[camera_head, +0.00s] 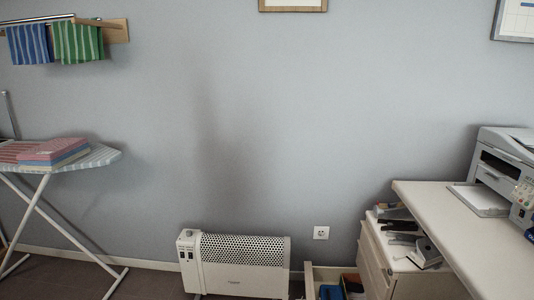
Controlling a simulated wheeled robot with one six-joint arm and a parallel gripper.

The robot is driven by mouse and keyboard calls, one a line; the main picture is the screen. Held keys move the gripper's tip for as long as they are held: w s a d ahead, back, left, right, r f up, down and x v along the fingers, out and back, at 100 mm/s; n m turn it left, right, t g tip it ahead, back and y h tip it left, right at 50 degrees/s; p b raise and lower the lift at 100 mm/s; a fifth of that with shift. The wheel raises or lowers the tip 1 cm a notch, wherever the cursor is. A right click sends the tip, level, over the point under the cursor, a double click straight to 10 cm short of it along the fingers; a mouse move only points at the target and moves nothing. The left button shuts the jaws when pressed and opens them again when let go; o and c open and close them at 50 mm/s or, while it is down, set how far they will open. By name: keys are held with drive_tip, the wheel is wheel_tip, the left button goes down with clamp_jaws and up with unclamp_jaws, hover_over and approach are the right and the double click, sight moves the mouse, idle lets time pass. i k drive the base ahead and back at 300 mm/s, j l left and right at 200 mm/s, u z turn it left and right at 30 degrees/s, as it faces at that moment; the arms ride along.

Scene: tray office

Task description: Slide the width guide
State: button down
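A white and grey printer (505,158) stands on the desk at the right edge of the picture, partly cut off by the frame. A light tray (480,200) sticks out low from its front, towards the left. I cannot make out a width guide on the tray at this size. My gripper is not in view.
The pale desk (455,232) is clear in front of the printer. Beside it stands a drawer cabinet (377,258) with office items on top and an open drawer (322,275). A white heater (235,263) stands by the wall, an ironing board (100,156) at left.

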sight(492, 211)
drive_tip(key=z, duration=1.45)
